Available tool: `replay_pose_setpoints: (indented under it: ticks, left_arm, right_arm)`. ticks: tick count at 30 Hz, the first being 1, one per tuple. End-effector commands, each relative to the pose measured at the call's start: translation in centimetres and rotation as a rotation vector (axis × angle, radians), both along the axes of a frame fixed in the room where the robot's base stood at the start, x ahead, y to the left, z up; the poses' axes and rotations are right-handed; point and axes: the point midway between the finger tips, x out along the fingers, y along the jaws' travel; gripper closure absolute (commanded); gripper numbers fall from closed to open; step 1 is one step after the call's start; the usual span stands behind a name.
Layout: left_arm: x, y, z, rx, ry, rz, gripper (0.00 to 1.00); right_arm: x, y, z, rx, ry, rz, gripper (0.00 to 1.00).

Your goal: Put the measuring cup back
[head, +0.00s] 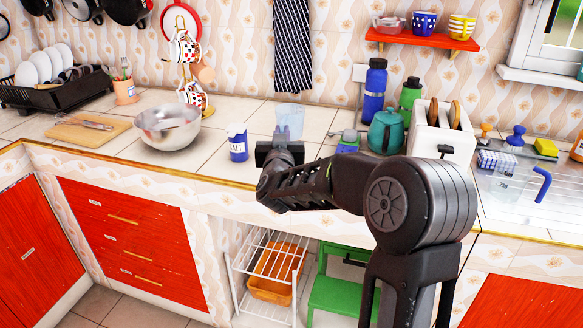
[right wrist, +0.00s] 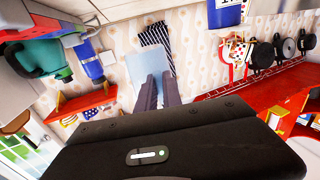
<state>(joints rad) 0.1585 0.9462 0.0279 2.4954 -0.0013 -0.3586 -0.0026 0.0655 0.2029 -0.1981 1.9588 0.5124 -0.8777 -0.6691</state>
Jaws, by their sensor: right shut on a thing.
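The measuring cup (head: 290,120) is a clear, pale blue vessel at the middle of the counter, just beyond my right gripper (head: 281,148). In the right wrist view the cup (right wrist: 147,62) shows as a pale translucent shape at the tips of my right gripper's fingers (right wrist: 158,88). The right gripper is shut on it. The gripper hides the cup's lower part in the head view, so I cannot tell whether it touches the counter. My left gripper is not in view.
A salt tin (head: 238,142) and a metal bowl (head: 168,126) stand left of the gripper. A teal kettle (head: 386,132), blue bottle (head: 375,90) and white toaster (head: 436,135) stand to the right. A red shelf (head: 424,40) and dark hanging pans (head: 128,10) are on the wall.

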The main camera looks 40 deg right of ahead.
Motion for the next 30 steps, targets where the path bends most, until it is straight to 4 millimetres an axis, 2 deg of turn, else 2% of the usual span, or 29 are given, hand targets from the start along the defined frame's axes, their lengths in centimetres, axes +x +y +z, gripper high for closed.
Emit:
replay_pose_setpoints:
  ticks: [11, 14, 22, 30]
  left_arm:
    - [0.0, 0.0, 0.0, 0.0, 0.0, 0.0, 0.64]
    - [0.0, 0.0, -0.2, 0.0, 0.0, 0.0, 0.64]
    - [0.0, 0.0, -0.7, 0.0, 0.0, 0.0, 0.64]
    - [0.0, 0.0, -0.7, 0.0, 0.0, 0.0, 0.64]
  right_arm:
    - [-0.1, -0.4, 0.0, 0.002, 0.001, -0.009, 1.0]
    - [-0.1, -0.4, -1.0, 0.002, 0.002, -0.009, 1.0]
    - [-0.1, -0.4, -5.6, 0.003, 0.003, -0.008, 1.0]
    - [-0.1, -0.4, -6.1, 0.002, -0.001, -0.008, 1.0]
